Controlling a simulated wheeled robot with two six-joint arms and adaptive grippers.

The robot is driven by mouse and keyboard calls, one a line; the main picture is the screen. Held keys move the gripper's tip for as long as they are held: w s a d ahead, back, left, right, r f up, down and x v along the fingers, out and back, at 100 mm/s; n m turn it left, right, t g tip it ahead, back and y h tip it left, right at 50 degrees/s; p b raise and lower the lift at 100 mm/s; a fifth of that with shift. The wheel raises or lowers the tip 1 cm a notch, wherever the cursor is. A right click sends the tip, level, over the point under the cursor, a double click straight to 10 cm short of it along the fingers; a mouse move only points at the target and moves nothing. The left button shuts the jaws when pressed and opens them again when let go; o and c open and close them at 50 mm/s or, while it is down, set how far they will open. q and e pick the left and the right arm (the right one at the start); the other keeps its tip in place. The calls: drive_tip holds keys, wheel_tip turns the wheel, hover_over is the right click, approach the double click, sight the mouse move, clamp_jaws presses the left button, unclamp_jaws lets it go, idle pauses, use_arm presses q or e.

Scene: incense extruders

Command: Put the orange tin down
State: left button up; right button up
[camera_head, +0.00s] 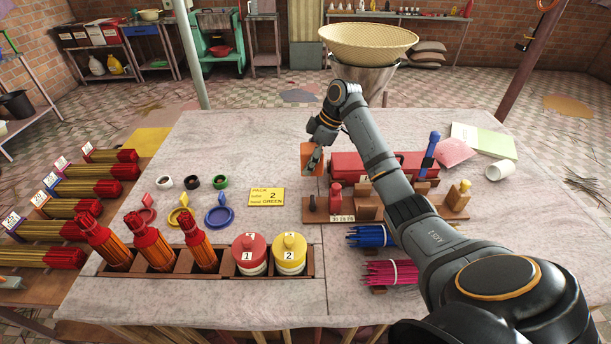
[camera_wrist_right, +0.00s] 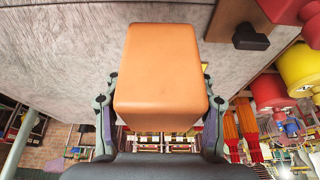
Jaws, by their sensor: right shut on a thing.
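The orange tin (camera_head: 307,156) is a plain block with rounded edges. It is between the fingers of my right gripper (camera_head: 315,157), beside the left end of a long red box (camera_head: 347,164). In the right wrist view the tin (camera_wrist_right: 160,60) fills the middle, with a finger of the right gripper (camera_wrist_right: 160,112) against each side. The gripper is shut on it. Whether the tin's underside touches the table cannot be told. My left gripper is not in view.
A wooden rack (camera_head: 319,215) with blocks and knobs stands in front of the red box. A yellow card (camera_head: 267,197) lies left of it. Blue (camera_head: 370,236) and pink (camera_head: 388,272) stick bundles lie nearer. The pale tabletop (camera_head: 240,145) left of the tin is clear.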

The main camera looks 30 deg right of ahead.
drive_tip(key=shift+s+a+f, duration=0.25)
drive_tip(key=shift+a+f, duration=0.15)
drive_tip(key=shift+f, duration=0.2)
drive_tip(key=shift+s+a+f, duration=0.2)
drive_tip(key=shift+a+f, duration=0.2)
drive_tip(key=shift+f, duration=0.15)
drive_tip(key=shift+f+p, duration=0.45)
drive_tip(key=shift+f, duration=1.05)
drive_tip(key=o, duration=1.3)
